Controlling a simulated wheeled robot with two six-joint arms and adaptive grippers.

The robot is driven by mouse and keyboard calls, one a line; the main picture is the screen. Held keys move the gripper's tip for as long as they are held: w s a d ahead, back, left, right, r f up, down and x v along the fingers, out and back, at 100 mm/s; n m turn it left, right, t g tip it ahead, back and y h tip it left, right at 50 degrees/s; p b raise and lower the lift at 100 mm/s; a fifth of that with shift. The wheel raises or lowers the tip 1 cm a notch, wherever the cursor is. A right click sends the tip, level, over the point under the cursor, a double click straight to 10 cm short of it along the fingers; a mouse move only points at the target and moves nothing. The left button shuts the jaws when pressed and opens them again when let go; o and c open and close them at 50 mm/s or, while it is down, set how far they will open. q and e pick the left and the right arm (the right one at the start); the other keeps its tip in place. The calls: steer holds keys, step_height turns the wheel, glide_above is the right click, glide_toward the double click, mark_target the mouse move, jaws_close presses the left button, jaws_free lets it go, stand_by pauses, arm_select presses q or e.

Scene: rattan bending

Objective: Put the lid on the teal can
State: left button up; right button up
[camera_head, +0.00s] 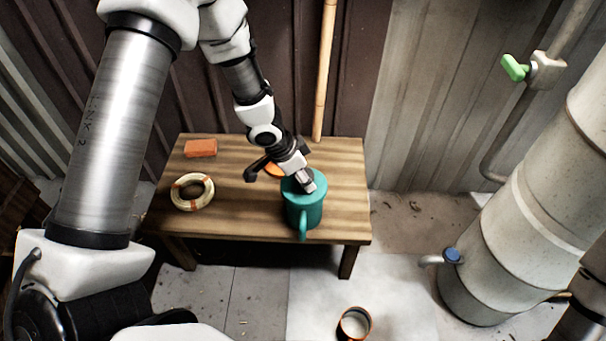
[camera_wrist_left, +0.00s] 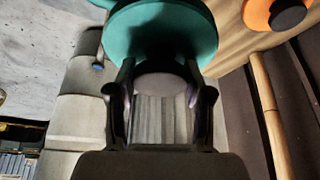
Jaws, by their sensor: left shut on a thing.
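The teal can (camera_head: 304,213) stands upright on the wooden table near its front right, its handle toward the front. My left gripper (camera_head: 305,182) is over the can's top. In the left wrist view, my left gripper (camera_wrist_left: 160,92) is shut on the grey knob (camera_wrist_left: 165,85) of a teal lid (camera_wrist_left: 165,38). In the head view the gripper partly hides the lid and the can's mouth. The lid is at the can's top, but I cannot tell whether it is seated or slightly above. My right gripper is out of the head view.
An orange lid with a dark knob (camera_wrist_left: 262,14) lies behind the can. The table (camera_head: 245,215) also holds an orange block (camera_head: 201,147) and a rattan ring (camera_head: 180,204). A bamboo pole (camera_head: 325,70) stands behind. A small pot (camera_head: 369,323) is on the floor in front.

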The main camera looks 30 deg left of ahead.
arm_select(q)
steer(key=shift+p, duration=0.45)
stand_by(0.7)
steer(key=shift+f, duration=0.15)
stand_by(0.6)
stand_by(0.6)
steer(key=o, duration=1.7)
step_height(320, 180, up, 7)
steer(key=p, duration=0.8)
steer(key=shift+p, duration=0.3)
